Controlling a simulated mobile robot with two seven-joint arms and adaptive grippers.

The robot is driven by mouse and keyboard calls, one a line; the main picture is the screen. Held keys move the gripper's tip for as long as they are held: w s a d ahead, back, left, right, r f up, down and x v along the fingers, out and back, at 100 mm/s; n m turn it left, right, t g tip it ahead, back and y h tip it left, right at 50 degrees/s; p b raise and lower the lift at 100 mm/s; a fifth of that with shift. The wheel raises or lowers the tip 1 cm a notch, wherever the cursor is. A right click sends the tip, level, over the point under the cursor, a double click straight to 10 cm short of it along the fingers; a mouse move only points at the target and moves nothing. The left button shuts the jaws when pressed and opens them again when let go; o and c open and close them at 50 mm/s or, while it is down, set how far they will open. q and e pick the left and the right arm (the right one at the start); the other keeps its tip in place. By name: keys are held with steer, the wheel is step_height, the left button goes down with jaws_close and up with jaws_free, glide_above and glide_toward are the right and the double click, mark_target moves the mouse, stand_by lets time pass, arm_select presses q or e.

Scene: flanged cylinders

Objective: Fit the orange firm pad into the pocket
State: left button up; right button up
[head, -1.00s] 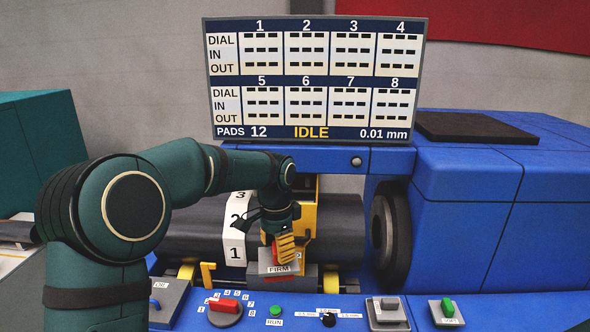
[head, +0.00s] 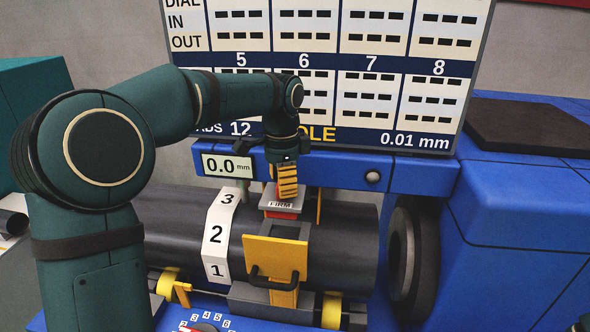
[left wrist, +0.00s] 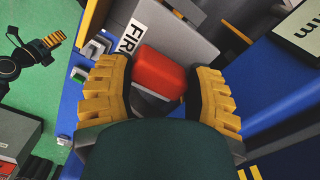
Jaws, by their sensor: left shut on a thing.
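The firm pad is a grey plate marked FIRM (head: 280,204) with an orange layer (head: 283,215) under it and a red grip block on top. My left gripper (head: 285,183) points down and is shut on that red block. In the left wrist view the block (left wrist: 160,73) sits between the yellow fingers, with the grey plate beyond. The pad is at the upper part of a grey frame (head: 285,229) on the dark cylinder, behind a yellow plate. I cannot tell whether it touches the frame; the pocket's inside is hidden. My right gripper (left wrist: 50,42) shows small in the left wrist view.
The yellow plate (head: 275,262) with a black handle stands in front of the frame. A white numbered band (head: 216,237) wraps the cylinder (head: 345,232) to the left. A blue beam with a 0.0 mm readout (head: 228,166) runs behind the gripper. A dark flange (head: 412,262) is at right.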

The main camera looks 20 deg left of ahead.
mark_target(282, 208)
arm_select(q)
steer(key=shift+f, duration=0.1)
steer(key=shift+s, duration=0.4)
steer(key=shift+w, duration=0.1)
steer(key=shift+f+b, duration=1.95)
steer(key=shift+f, duration=1.35)
steer(key=shift+p, duration=0.6)
steer(key=shift+f+b, duration=1.1)
steer(key=shift+f, duration=0.7)
